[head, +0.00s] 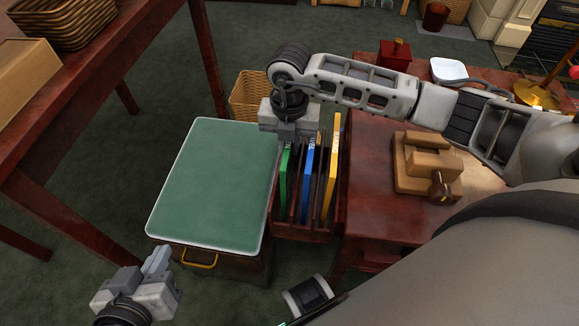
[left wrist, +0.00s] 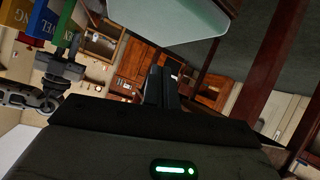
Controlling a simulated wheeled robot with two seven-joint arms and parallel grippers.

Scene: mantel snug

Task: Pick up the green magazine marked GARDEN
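The green magazine (head: 285,172) stands upright at the left end of a dark wooden rack (head: 301,233). Its spine lettering is partly hidden by my right gripper and too small to read fully. My right gripper (head: 289,138) points down at the magazine's top edge; whether it touches or straddles it, I cannot tell. In the left wrist view, the green magazine (left wrist: 82,18) is at the upper left, with my right gripper (left wrist: 60,58) close by its top. My left gripper (head: 160,264) is low at the left, empty, its fingers together in the left wrist view (left wrist: 162,84).
A blue magazine (head: 307,182) and a yellow magazine (head: 332,165) share the rack. A green-topped stool (head: 215,185) stands left of it, a wicker basket (head: 247,97) behind. A red-brown table (head: 375,215) with a wooden block object (head: 425,165) is at the right.

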